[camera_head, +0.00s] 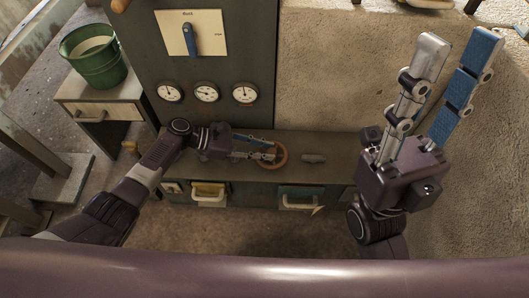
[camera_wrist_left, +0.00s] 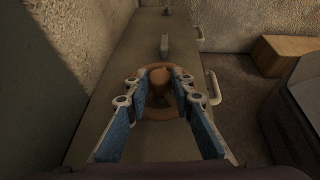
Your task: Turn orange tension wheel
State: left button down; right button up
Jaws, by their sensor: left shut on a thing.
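The fingers hide part of the wheel. My right gripper (camera_head: 458,44) is raised at the right, its two fingers apart, empty and away from the wheel.
A small grey handle (camera_head: 314,158) sits on the bench top right of the wheel. A dark panel with a blue lever (camera_head: 191,40) and three gauges (camera_head: 206,92) stands behind. A green bucket (camera_head: 94,58) stands on a side table at left. The floor in front is clear.

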pick_arm(q)
jog(key=shift+w+d+m+g+b, duration=0.1)
jog(key=shift+m+g+b, duration=0.4)
jog(key=shift+g+b, duration=0.15)
jog(key=c, duration=1.9)
grip_release()
jog(key=shift+c, duration=0.2)
jog(key=v, duration=1.2)
